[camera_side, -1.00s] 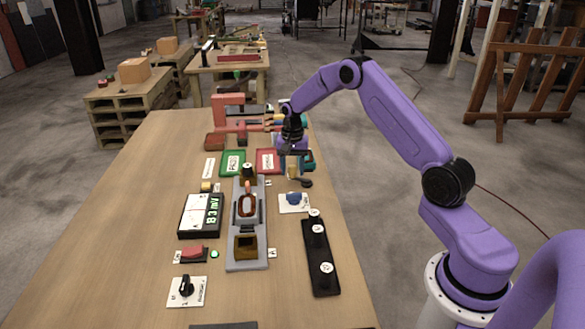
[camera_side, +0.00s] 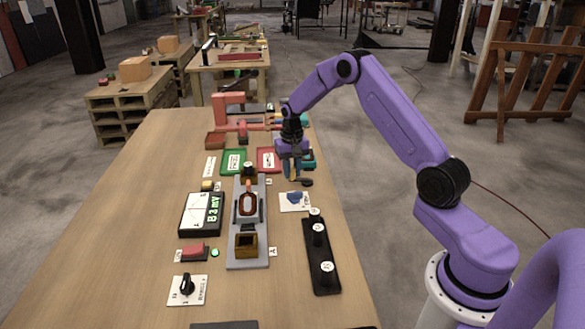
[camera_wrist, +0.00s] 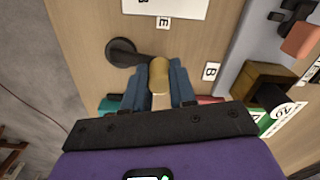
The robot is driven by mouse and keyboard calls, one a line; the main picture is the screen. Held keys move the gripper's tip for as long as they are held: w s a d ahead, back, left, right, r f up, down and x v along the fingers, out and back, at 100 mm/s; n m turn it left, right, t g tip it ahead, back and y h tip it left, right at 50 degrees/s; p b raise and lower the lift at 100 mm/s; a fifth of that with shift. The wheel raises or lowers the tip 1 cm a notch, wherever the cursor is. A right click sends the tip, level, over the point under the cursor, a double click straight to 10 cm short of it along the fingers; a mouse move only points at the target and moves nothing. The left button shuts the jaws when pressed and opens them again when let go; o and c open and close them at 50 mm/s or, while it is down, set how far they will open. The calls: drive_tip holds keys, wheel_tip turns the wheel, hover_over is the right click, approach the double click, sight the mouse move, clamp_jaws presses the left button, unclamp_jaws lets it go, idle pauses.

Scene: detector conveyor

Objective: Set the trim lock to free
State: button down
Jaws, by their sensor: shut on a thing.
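A black crank with a round pivot (camera_wrist: 121,47) and an upright tan handle (camera_wrist: 159,74) lies on the table in the wrist view. My gripper (camera_wrist: 160,90) has its blue fingers on either side of the tan handle and is shut on it. In the side view the black pivot (camera_side: 306,182) shows just right of my gripper (camera_side: 291,175), and the fingers hide most of the handle. A blue knob on a white plate (camera_side: 296,198) stands nearer the camera. No readable label shows which control is the trim lock.
A grey rail fixture (camera_side: 247,225) with a brown block is to the left. A black strip (camera_side: 321,257) with round white-topped pieces is nearer. Green (camera_side: 233,162) and red (camera_side: 267,160) trays lie left of my gripper. A meter (camera_side: 200,214) and a black knob (camera_side: 186,285) are farther left.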

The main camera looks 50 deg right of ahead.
drive_tip(key=n, duration=0.1)
drive_tip(key=s+a+n, duration=0.1)
drive_tip(key=n, duration=0.1)
drive_tip(key=shift+s+n, duration=0.15)
drive_tip(key=shift+n, duration=0.15)
drive_tip(key=shift+s+a+n, duration=0.2)
drive_tip(key=shift+s+n, duration=0.2)
drive_tip(key=shift+n, duration=0.6)
drive_tip(key=shift+s+a+n, duration=0.2)
drive_tip(key=shift+s+n, duration=0.15)
drive_tip(key=shift+n, duration=0.65)
drive_tip(key=c, duration=0.9)
unclamp_jaws()
drive_tip(key=shift+r, duration=0.1)
wheel_tip(320, 180, up, 17)
drive_tip(key=shift+r, duration=0.1)
drive_tip(key=shift+a, duration=0.1)
